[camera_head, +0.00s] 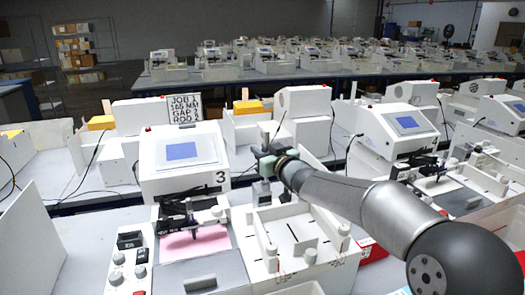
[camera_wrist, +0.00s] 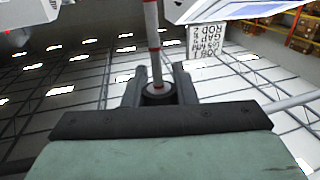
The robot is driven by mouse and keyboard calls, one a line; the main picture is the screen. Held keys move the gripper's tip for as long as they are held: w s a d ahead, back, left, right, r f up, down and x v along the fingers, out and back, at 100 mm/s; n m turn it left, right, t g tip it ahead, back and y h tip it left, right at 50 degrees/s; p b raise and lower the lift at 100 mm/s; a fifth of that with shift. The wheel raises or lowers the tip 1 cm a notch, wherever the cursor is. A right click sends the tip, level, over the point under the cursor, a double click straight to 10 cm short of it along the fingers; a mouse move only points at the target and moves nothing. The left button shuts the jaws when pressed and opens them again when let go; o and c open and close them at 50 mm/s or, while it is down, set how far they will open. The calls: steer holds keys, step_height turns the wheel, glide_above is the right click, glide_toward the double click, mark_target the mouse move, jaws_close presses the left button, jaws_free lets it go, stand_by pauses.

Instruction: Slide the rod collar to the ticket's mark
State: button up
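In the wrist view a white rod (camera_wrist: 153,42) with red bands runs between the two fingers of my gripper (camera_wrist: 159,87). A dark ring, the rod collar (camera_wrist: 158,95), sits around the rod between the fingers. The fingers appear to touch it on both sides, with no clear gap. In the head view my gripper (camera_head: 268,163) is right of the plotter marked 3, and the collar is too small to make out. The ticket (camera_head: 186,109) stands behind that plotter and reads JOB 1, 165 MM, a GAP line and a ROD line. It shows upside down in the wrist view (camera_wrist: 206,41).
The plotter marked 3 (camera_head: 180,165) has a blue screen, with pink paper (camera_head: 195,240) under its pen carriage. A white tray unit with posts (camera_head: 300,240) is below my arm. Another plotter (camera_head: 395,130) stands to the right. Rows of similar machines fill the benches behind.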

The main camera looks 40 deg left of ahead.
jaws_close()
step_height(320, 180, down, 3)
steer(key=shift+w+f+b, duration=0.1)
steer(key=shift+f+b, duration=0.1)
steer(key=shift+b, duration=1.05)
steer(key=shift+r, duration=0.2)
steer(key=o, duration=0.9)
jaws_free()
steer(key=b+v, duration=0.2)
steer(key=v, duration=1.5)
steer(key=shift+d+b, duration=0.2)
steer(key=shift+b, duration=0.2)
